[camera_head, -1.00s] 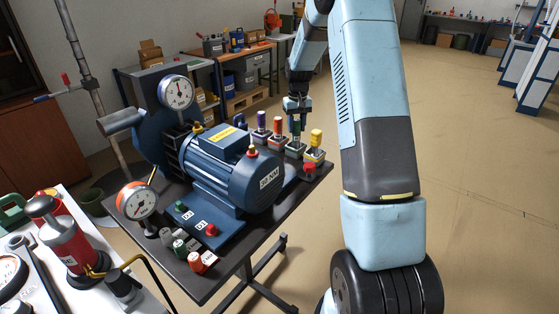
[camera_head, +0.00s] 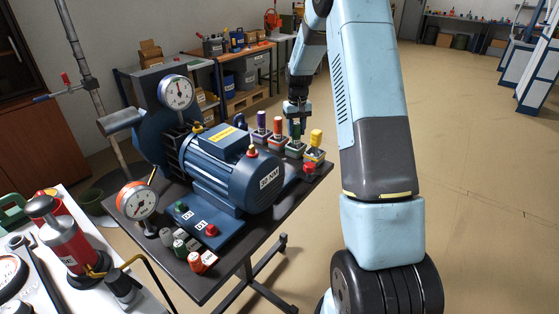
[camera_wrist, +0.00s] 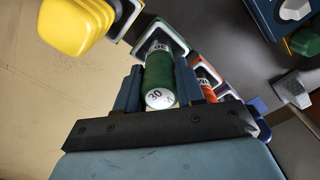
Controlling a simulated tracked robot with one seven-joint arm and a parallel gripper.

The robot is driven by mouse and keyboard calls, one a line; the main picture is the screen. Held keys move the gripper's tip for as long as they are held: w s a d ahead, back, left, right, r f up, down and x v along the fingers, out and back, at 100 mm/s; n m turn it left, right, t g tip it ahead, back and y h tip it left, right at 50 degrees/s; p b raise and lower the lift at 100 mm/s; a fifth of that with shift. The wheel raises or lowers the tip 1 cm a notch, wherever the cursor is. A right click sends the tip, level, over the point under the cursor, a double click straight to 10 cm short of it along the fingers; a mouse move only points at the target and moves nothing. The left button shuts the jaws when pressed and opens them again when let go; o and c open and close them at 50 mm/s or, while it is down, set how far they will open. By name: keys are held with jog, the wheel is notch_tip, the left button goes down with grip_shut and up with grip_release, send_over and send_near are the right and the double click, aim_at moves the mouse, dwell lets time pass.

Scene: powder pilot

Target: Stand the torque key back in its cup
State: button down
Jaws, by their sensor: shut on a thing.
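The green torque key (camera_wrist: 160,82), with a white end cap marked 30, is between my gripper's fingers in the wrist view. My gripper (camera_wrist: 160,86) is shut on it. The key's far end points into a square, green-rimmed cup (camera_wrist: 181,46); how deep it sits is hidden. In the head view my gripper (camera_head: 297,112) is above the row of cups, with the green key (camera_head: 296,130) below it, roughly upright over its cup (camera_head: 295,150).
Purple (camera_head: 262,120), orange (camera_head: 278,125) and yellow (camera_head: 316,138) keys stand in cups beside the green one. A red knob (camera_head: 309,167) is in front of them. The blue motor (camera_head: 235,170) fills the table's middle. Open floor lies right of the table.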

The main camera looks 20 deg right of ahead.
jog(key=shift+f, duration=0.15)
jog(key=c, duration=0.6)
grip_release()
notch_tip(320, 180, up, 12)
jog(key=r, duration=0.1)
jog(key=s+a+r+t, duration=0.1)
jog(key=s+a+r, duration=0.3)
jog(key=s+r, duration=0.6)
jog(key=s+a+r+t, duration=0.1)
jog(key=s+a, duration=0.1)
jog(key=s, duration=0.8)
jog(key=s+a+r+t, duration=0.1)
jog(key=s+a+t, duration=0.1)
jog(key=s, duration=0.9)
jog(key=s+a+r+t, duration=0.1)
jog(key=s+a, duration=0.1)
jog(key=s, duration=0.9)
jog(key=shift+s+a+n+t, duration=0.15)
jog(key=shift+a+n+t, duration=0.1)
jog(key=shift+n+t, duration=0.05)
